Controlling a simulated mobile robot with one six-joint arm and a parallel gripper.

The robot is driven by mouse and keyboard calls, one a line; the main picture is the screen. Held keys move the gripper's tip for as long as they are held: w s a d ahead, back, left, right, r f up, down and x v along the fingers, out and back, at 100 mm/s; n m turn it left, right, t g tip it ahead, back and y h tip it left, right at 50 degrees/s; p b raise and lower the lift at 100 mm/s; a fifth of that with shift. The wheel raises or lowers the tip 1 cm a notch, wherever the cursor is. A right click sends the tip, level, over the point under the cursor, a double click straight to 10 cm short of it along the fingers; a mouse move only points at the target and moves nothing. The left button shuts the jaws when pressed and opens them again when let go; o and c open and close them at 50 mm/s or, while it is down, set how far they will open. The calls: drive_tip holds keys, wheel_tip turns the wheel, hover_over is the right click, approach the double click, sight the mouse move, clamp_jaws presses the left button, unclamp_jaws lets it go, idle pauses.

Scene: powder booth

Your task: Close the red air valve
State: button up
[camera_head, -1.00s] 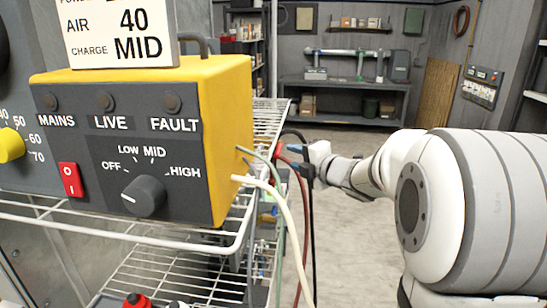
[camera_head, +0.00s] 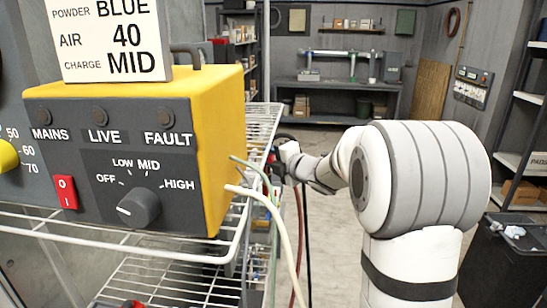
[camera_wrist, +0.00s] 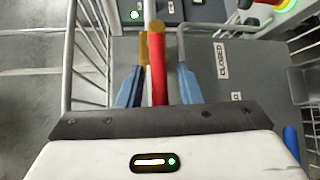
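In the wrist view the red valve lever (camera_wrist: 158,82) points toward me, with a brass-coloured part (camera_wrist: 155,27) at its far end. My gripper (camera_wrist: 160,88) has one blue finger on each side of the lever. A gap shows between the lever and the right finger, so the gripper looks open around it. A "CLOSED" label (camera_wrist: 220,60) is on the grey panel to the right of the lever. In the head view my gripper (camera_head: 277,168) is small beside the wire rack, and its fingertips and the valve are not clear there.
A yellow control box (camera_head: 218,150) with a dark front stands on the white wire rack (camera_head: 262,118) close at left. A pale hose (camera_head: 283,228) and a green hose hang near my gripper. A dark bin (camera_head: 505,260) stands at right. Open floor lies beyond.

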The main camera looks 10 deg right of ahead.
clamp_jaws()
